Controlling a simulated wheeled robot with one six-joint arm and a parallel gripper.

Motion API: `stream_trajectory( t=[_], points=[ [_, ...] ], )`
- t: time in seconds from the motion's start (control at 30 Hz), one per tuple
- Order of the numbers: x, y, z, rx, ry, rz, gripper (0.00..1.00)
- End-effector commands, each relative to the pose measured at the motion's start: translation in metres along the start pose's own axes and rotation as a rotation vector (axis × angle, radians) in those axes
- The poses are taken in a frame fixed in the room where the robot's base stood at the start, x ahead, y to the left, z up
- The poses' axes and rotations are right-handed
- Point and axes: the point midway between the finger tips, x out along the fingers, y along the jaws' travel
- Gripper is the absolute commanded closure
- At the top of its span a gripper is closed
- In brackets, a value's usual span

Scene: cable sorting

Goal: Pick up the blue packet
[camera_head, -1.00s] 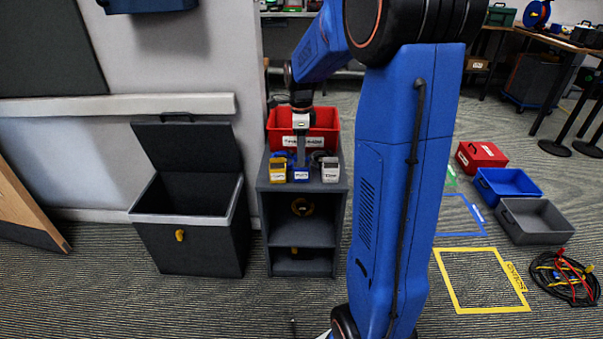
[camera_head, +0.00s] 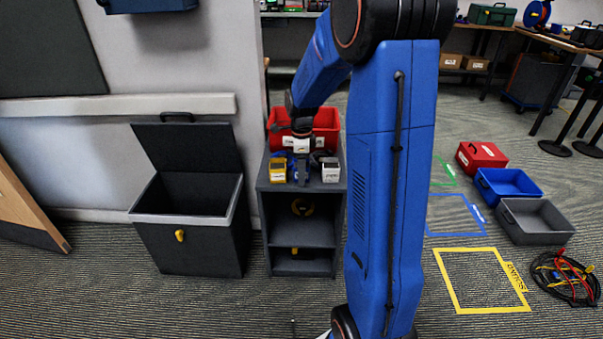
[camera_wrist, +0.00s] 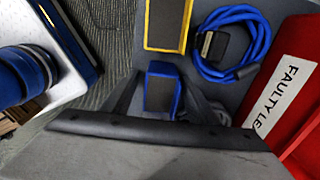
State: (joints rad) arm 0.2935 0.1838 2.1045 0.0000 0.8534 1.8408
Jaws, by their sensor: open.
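The blue packet (camera_wrist: 161,91), with a dark top and blue edges, stands upright on the grey shelf top. In the wrist view it appears between the two dark fingers of my gripper (camera_wrist: 163,104), which is open. Whether a finger touches it I cannot tell. In the head view my gripper (camera_head: 302,170) points down over the shelf unit, between a yellow packet (camera_head: 278,172) and a white packet (camera_head: 330,173). There it hides most of the blue packet.
The yellow packet (camera_wrist: 167,24) and a blue coiled cable (camera_wrist: 262,45) lie close by in the wrist view. A red bin (camera_head: 326,120) with a label stands behind the packets on the shelf unit (camera_head: 304,231). An open dark box (camera_head: 188,240) stands to the left.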

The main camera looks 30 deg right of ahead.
Motion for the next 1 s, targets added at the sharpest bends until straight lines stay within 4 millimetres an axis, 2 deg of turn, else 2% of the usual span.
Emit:
stream_trajectory(
  t=[0.07,0.23,0.53,0.63,0.77,1.0],
  points=[
    [0.000,0.000,0.000,0.000,0.000,0.000,0.49],
    [0.000,0.000,0.000,0.000,0.000,0.000,0.90],
    [-0.001,0.000,0.000,0.000,0.000,0.000,0.90],
    [-0.008,0.000,0.000,0.000,-0.001,-0.002,0.90],
    [-0.026,-0.001,0.000,0.000,-0.001,-0.004,0.90],
    [-0.070,-0.001,0.000,0.000,-0.001,-0.003,0.90]
  ],
)
